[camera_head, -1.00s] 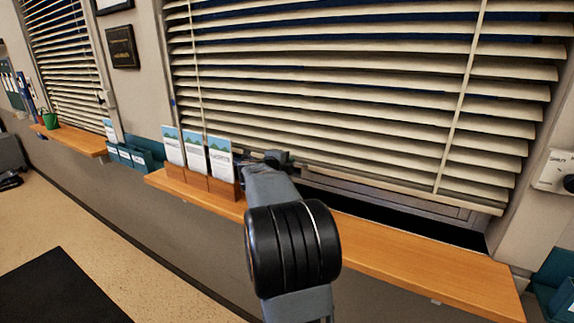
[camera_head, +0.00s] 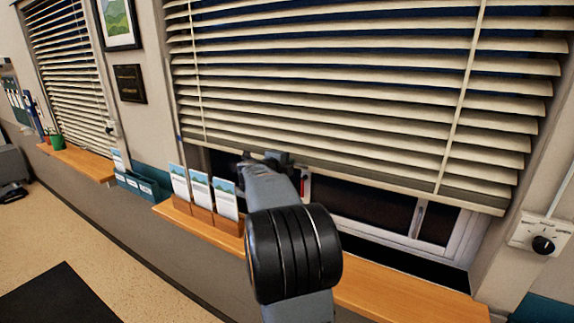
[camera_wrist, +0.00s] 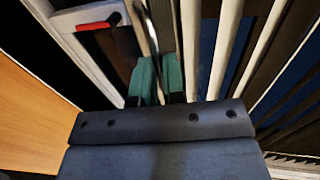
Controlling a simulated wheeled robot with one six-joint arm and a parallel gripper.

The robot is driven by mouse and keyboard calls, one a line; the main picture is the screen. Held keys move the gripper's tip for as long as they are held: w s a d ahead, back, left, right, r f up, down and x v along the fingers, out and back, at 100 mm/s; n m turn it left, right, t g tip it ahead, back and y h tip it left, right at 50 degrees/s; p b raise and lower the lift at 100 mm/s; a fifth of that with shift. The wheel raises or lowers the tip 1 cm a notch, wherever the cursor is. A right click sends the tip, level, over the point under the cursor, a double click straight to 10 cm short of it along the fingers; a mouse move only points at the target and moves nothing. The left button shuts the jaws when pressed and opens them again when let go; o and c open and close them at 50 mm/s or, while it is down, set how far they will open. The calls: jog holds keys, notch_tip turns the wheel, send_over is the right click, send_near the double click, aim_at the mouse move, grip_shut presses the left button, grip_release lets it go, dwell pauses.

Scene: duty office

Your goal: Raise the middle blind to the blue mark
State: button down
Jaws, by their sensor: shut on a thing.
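The middle blind (camera_head: 330,60) is the large cream slatted one across the head view. Its bottom rail (camera_head: 390,183) runs down to the right in the picture, with dark window glass showing below it. A small blue mark (camera_head: 179,138) shows on the wall edge left of the blind, close to the rail's left end in the picture. My gripper (camera_head: 279,160) is at the rail, left of its middle. In the wrist view the green fingers of my gripper (camera_wrist: 160,80) are shut on the rail, seen edge-on between them. My arm hides part of the sill.
Brochure holders (camera_head: 202,205) stand on the wooden sill (camera_head: 410,297), just left of my arm. A red item (camera_head: 305,186) is on the window frame beside my gripper. A dial box (camera_head: 541,241) is on the right wall. A second blind (camera_head: 68,60) hangs at far left.

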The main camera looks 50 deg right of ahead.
jog(key=c, duration=1.2)
grip_release()
jog(key=b+v, duration=0.2)
jog(key=v, duration=1.1)
jog(key=shift+a+b, duration=0.35)
